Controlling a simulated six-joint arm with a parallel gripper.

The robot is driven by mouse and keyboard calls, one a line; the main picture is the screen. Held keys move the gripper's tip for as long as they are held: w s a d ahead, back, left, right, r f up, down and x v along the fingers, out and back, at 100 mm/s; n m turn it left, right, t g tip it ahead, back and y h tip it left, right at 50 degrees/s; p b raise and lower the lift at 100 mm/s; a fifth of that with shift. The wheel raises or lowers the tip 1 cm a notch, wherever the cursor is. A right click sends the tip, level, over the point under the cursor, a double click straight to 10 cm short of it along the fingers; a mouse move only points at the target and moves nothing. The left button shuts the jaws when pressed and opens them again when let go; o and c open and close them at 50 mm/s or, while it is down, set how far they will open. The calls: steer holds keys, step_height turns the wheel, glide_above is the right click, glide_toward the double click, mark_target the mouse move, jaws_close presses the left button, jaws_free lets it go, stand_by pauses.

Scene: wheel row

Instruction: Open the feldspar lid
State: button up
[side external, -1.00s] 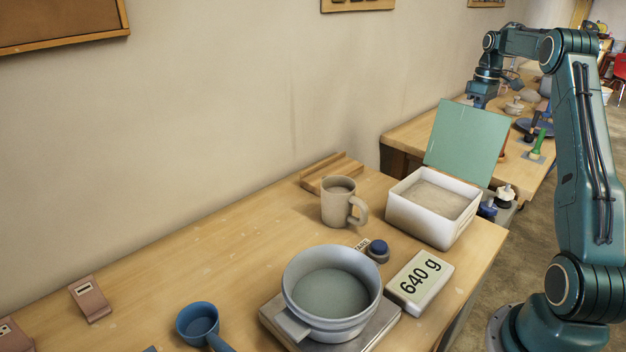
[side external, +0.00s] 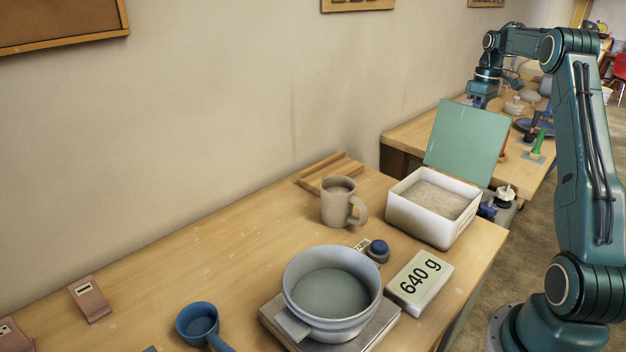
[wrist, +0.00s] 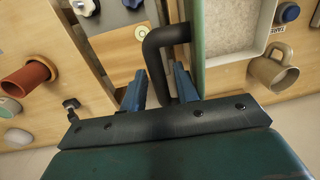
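The only lidded container in view is a white box (side external: 418,219) of pale powder at the right end of the bench; I see no feldspar label. Its green lid (side external: 466,142) stands up and tilts back from the box's far edge. In the wrist view the lid shows nearly edge-on (wrist: 198,45), with a dark bent handle (wrist: 165,36) on its outer side. My gripper (wrist: 160,92) has its blue fingers apart, one on each side of the handle, with some gap at the left finger. In the side view my gripper (side external: 482,92) is behind the lid, fingertips hidden.
A beige mug (side external: 338,203) stands left of the box. A grey pot (side external: 332,290) sits on a scale, with a 640 g display (side external: 420,282) and blue button (side external: 378,248) nearby. A blue scoop (side external: 198,322) lies at front. Another bench (side external: 408,140) with several items stands behind.

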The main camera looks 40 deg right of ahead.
steer(key=shift+a+r, duration=0.25)
steer(key=shift+a, duration=0.25)
steer(key=a, duration=1.2)
steer(key=shift+a+f+h, duration=1.6)
steer(key=shift+a+f, duration=3)
steer(key=shift+a, duration=0.6)
steer(key=s+a+r, duration=0.1)
steer(key=a+r, duration=0.2)
steer(key=r, duration=0.4)
steer(key=s+a+r+t, duration=0.1)
steer(key=a+r, duration=0.3)
steer(key=r, duration=0.4)
steer(key=shift+r, duration=0.3)
steer(key=shift+s, duration=0.1)
